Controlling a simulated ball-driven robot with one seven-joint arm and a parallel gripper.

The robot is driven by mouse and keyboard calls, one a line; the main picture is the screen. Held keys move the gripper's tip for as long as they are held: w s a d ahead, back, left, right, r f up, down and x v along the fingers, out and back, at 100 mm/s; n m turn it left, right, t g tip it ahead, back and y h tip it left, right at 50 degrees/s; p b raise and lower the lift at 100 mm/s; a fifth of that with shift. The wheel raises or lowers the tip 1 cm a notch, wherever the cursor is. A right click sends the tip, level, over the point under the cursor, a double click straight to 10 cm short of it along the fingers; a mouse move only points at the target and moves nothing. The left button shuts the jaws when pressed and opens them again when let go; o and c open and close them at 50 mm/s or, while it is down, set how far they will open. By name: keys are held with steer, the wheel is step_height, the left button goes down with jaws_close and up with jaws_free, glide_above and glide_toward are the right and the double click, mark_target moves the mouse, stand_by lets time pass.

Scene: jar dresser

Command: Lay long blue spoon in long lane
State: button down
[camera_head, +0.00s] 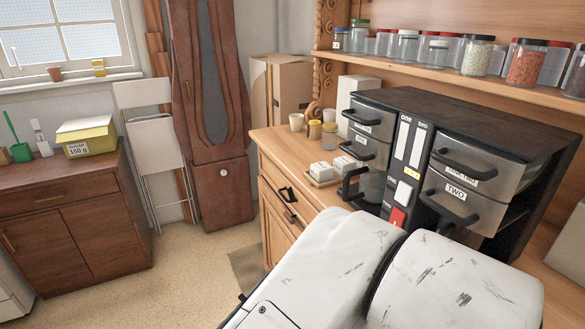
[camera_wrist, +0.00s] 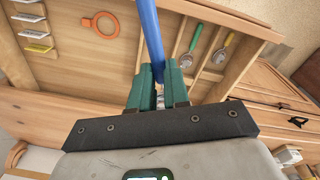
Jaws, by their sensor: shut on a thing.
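In the wrist view, my gripper (camera_wrist: 159,82) with green fingers is shut on the long blue spoon (camera_wrist: 151,35). Its blue shaft rises from between the fingers to the top edge of the picture; its bowl is not visible. It is held over or in front of an open wooden drawer (camera_wrist: 70,62). Thin wooden dividers split the right part of the drawer into narrow lanes. A green spoon (camera_wrist: 193,42) and a yellow-handled spoon (camera_wrist: 223,50) lie in lanes right of the blue shaft. I cannot tell which lane is the long one. The head view shows neither spoon nor gripper.
An orange ring (camera_wrist: 104,24) and several white labelled cards (camera_wrist: 36,33) are in the drawer's left part. In the head view, a black cabinet with metal drawers (camera_head: 420,160) stands on the wooden dresser, beside jars and white blocks (camera_head: 322,171). Open floor (camera_head: 160,265) lies left.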

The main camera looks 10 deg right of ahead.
steer(key=w+d+f+m+p, duration=0.3)
steer(key=d+f+m+p, duration=0.15)
steer(key=d+f, duration=0.35)
step_height(320, 180, down, 13)
steer(key=b, duration=1.1)
steer(key=shift+a, duration=0.15)
steer(key=c, duration=1)
jaws_free()
step_height(320, 180, up, 11)
steer(key=shift+f, duration=0.15)
